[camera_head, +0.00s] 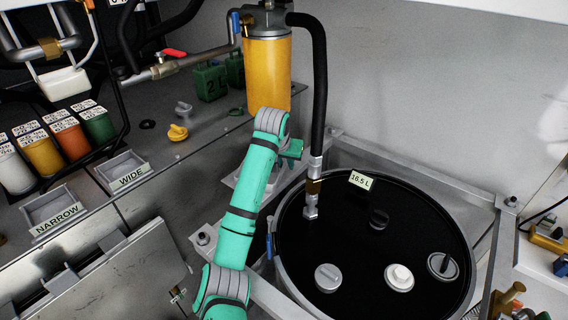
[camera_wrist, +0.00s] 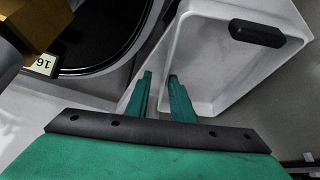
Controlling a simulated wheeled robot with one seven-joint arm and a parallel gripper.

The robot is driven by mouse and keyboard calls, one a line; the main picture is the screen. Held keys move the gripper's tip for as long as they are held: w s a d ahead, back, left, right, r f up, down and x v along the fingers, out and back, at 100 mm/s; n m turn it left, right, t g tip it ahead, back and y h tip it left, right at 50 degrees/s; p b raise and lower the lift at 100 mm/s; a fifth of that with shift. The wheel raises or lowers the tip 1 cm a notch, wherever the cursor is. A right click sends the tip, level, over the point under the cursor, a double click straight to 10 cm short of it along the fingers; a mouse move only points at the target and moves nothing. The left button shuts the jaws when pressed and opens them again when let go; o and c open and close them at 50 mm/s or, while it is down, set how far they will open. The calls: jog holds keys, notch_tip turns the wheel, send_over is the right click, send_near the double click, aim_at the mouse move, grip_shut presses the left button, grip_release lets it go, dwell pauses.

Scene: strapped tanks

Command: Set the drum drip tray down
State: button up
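A pale grey, open-topped tray (camera_wrist: 222,72), which I take for the drum drip tray, fills the upper right of the wrist view. A black block (camera_wrist: 257,33) shows at its far end. My gripper (camera_wrist: 160,75) has its two green fingers apart, one on each side of the tray's near-left wall. I cannot tell whether they press on that wall. The black drum (camera_head: 365,245) stands to the right of my gripper (camera_head: 291,149) in the head view and also shows in the wrist view (camera_wrist: 85,35). My arm hides much of the tray in the head view.
A black hose (camera_head: 319,90) runs down to the drum's lid, close to my gripper. A yellow filter (camera_head: 267,75) hangs above. Trays marked NARROW (camera_head: 54,208) and WIDE (camera_head: 124,170) and several coloured containers stand at left. A grey wall (camera_head: 430,90) is behind.

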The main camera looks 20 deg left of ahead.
jog(key=v, duration=1.2)
jog(key=shift+w+a, duration=0.1)
jog(key=shift+a, duration=0.05)
